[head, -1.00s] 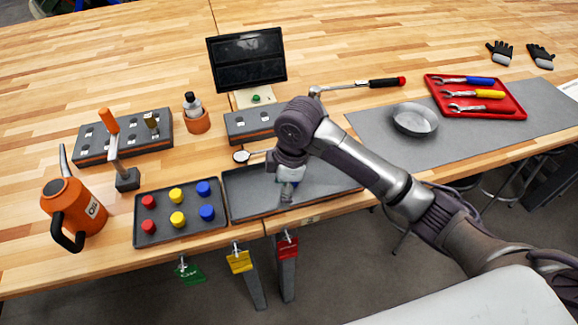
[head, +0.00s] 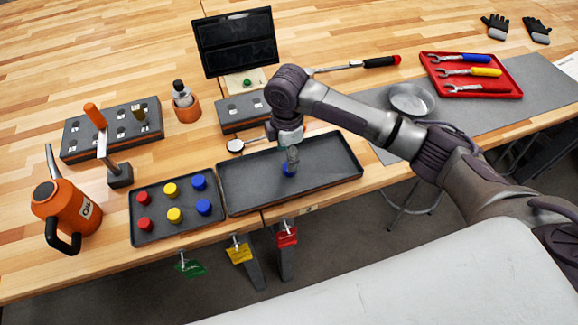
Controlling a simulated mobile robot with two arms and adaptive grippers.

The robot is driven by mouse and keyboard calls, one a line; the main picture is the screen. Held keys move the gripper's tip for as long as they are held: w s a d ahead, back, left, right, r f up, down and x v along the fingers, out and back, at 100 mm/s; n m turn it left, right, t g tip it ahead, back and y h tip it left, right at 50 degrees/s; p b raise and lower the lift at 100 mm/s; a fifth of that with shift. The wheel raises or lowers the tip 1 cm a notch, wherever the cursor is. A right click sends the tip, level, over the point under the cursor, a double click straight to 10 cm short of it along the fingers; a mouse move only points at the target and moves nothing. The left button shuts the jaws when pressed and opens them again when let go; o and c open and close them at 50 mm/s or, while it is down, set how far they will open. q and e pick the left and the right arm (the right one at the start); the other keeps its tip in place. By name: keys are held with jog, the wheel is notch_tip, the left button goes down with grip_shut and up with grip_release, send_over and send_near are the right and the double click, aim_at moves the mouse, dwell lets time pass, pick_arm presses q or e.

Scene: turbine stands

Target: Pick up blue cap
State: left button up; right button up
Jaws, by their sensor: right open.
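Two more blue caps stand in the smaller tray (head: 139,239) to the left, one at the back (head: 199,182) and one in front (head: 204,207). Red caps (head: 143,197) and yellow caps (head: 171,190) stand beside them. My left gripper is out of view.
An orange oil can (head: 66,208) and a hammer (head: 108,150) stand left of the trays. A metal bowl (head: 411,99) and red wrench tray (head: 471,75) are right.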

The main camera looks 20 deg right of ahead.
jog(key=f, duration=0.1)
jog(key=f+p, duration=0.1)
jog(key=f, duration=0.1)
jog(key=shift+s+d+f, duration=0.2)
jog(key=shift+s+f, duration=0.1)
jog(key=shift+s, duration=0.1)
jog(key=shift+w+f+p, duration=0.1)
jog(key=shift+f+p, duration=0.25)
jog(key=shift+f, duration=0.2)
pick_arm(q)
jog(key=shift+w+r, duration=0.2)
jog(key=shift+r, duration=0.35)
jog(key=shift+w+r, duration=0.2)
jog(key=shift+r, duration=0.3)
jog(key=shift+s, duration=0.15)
pick_arm(e)
jog(key=c, duration=0.9)
